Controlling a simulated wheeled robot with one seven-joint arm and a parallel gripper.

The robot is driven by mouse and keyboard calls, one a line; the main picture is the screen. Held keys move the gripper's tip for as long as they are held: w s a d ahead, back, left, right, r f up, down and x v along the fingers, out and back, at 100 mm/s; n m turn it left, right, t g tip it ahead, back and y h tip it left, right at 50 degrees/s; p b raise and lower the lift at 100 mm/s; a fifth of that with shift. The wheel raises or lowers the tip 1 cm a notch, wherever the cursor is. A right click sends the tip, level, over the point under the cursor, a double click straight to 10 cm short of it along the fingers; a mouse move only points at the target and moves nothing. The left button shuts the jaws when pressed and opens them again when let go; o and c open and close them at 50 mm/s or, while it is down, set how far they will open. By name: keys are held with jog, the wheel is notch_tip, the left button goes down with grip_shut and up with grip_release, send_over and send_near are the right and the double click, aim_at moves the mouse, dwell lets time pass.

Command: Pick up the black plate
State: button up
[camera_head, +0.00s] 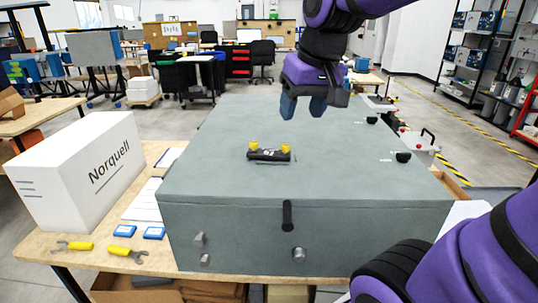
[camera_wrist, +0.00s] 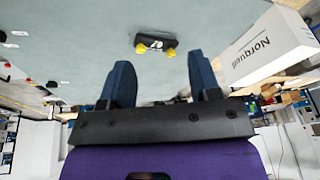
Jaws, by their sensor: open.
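The black plate (camera_head: 269,155) lies on top of a large grey analyser box (camera_head: 330,180). It is a small dark bar with a yellow knob at each end. It also shows in the wrist view (camera_wrist: 156,43), above the space between the fingers and apart from them. My gripper (camera_head: 303,108) is open and empty, with two blue fingers pointing down. It hangs above the box top, behind and to the right of the plate in the head view. In the wrist view the fingers (camera_wrist: 165,82) are spread with nothing between them.
A white Norquell box (camera_head: 85,170) stands left of the analyser on a wooden table. Yellow-handled wrenches (camera_head: 126,253) and blue-edged pieces (camera_head: 139,232) lie at the front left. Small black knobs (camera_head: 403,157) sit along the analyser's right edge. The top around the plate is clear.

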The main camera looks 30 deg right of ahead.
jog(key=w+d+f+m+g, duration=0.2)
jog(key=w+d, duration=0.3)
jog(key=w, duration=0.4)
jog(key=m+g, duration=0.1)
jog(key=m, duration=0.1)
send_over(286, 145)
jog(key=shift+y, duration=0.3)
jog(key=f, duration=1.1)
jog(key=shift+s, duration=0.35)
jog(key=shift+w+f, duration=0.2)
jog(key=shift+f, duration=1.15)
jog(key=shift+w+f, duration=0.15)
jog(key=shift+f, duration=1.15)
grip_shut()
